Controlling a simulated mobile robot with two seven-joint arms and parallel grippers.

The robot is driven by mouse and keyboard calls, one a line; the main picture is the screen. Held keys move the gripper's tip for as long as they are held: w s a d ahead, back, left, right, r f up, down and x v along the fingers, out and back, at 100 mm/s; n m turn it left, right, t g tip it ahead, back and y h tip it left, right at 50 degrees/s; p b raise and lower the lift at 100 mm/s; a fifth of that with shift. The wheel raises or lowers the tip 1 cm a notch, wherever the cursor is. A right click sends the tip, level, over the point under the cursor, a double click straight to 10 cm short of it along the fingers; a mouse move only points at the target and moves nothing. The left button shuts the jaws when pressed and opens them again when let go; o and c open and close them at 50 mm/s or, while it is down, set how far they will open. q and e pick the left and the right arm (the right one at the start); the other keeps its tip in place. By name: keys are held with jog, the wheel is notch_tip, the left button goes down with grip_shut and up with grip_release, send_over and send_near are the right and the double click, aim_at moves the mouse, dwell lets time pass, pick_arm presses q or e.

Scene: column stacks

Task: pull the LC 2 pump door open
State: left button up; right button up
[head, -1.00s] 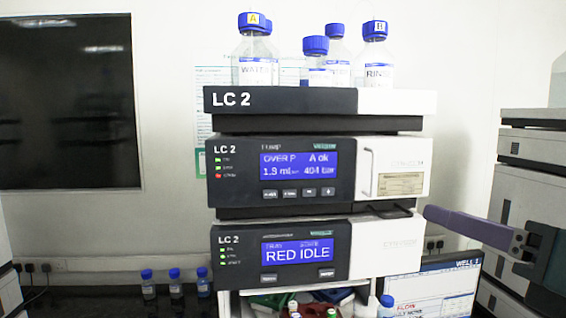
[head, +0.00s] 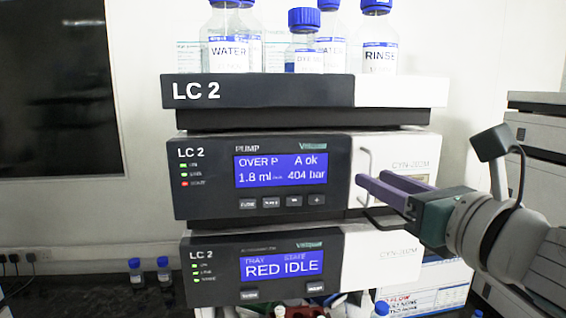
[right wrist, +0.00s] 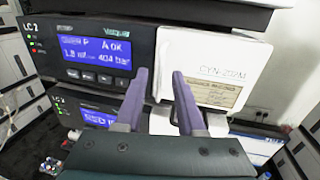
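The LC 2 pump (head: 210,200) is the middle module of the stack, with a blue screen reading OVER P. Its white door (head: 405,152) on the right looks closed and carries a thin upright handle (head: 363,165) near its left edge. My right gripper (head: 371,177) has two purple fingers, spread apart and pointing at the handle area. My left gripper is not in view.
Blue-capped bottles (head: 303,45) stand on the top tray (head: 260,90). The module (head: 215,290) below reads RED IDLE. Another instrument stack (head: 540,140) is at far right.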

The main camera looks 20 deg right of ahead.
jog(key=shift+w, duration=0.65)
grip_shut()
dwell(1.0)
